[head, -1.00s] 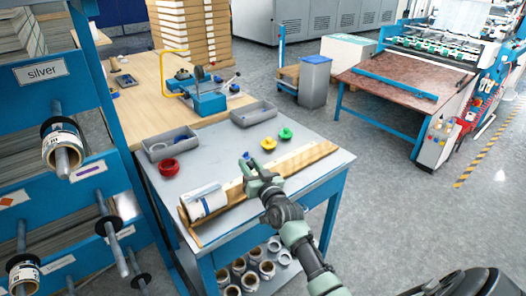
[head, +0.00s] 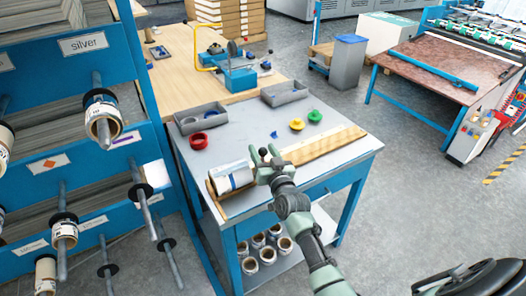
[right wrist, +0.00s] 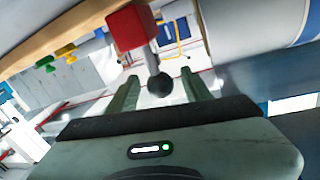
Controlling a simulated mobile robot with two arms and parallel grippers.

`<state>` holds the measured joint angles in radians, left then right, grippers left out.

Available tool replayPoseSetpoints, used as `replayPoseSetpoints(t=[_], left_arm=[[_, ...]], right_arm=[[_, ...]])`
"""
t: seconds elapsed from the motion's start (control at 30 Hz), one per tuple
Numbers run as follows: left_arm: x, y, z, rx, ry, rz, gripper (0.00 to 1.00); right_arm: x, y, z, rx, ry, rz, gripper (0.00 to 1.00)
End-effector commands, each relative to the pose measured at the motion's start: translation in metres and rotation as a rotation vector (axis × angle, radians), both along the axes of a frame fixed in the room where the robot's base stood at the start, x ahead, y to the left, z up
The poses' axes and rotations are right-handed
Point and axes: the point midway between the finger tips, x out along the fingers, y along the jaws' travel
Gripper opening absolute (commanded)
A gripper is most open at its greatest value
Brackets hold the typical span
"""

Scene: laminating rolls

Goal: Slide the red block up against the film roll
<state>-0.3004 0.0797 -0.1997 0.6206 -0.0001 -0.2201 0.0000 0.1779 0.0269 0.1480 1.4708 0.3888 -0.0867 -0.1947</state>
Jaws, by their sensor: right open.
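The film roll (head: 230,178), white with a printed label, lies at the left end of a wooden board (head: 328,145) on the grey table. In the right wrist view the roll (right wrist: 262,30) fills the upper right. The red block (right wrist: 132,27) is at the top centre there, with a grey rod ending in a black ball knob. A gap shows between block and roll. My right gripper (head: 267,157) is just right of the roll, and hides the block in the head view. Its open fingers (right wrist: 160,80) are either side of the knob; contact is unclear. My left gripper is not in view.
A blue rack (head: 70,90) with rolls on rods is close at the left.

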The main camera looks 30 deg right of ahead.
Motion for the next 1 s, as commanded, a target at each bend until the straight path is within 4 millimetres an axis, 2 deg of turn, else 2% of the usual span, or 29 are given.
replayPoseSetpoints(t=[0.13, 0.4, 0.5, 0.63, 0.87, 0.9, 1.0], left_arm=[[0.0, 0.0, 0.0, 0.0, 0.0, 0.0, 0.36], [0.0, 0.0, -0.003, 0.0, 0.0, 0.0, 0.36], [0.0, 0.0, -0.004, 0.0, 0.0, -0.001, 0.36], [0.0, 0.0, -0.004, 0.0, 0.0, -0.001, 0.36], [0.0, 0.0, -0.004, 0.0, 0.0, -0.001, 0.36], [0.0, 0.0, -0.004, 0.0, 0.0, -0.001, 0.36], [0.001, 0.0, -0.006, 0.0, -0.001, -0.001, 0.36]], right_arm=[[-0.012, 0.002, -0.001, 0.001, 0.002, 0.0, 0.5], [-0.058, 0.007, -0.002, 0.0, 0.003, 0.001, 0.5], [-0.069, 0.008, -0.002, 0.0, 0.002, 0.0, 0.5], [-0.077, 0.009, -0.001, 0.0, 0.001, 0.0, 0.5], [-0.078, 0.009, 0.0, 0.0, 0.001, 0.0, 0.5], [-0.077, 0.009, 0.0, 0.0, 0.001, 0.0, 0.44], [-0.075, 0.008, -0.001, 0.027, -0.003, 0.008, 0.16]])
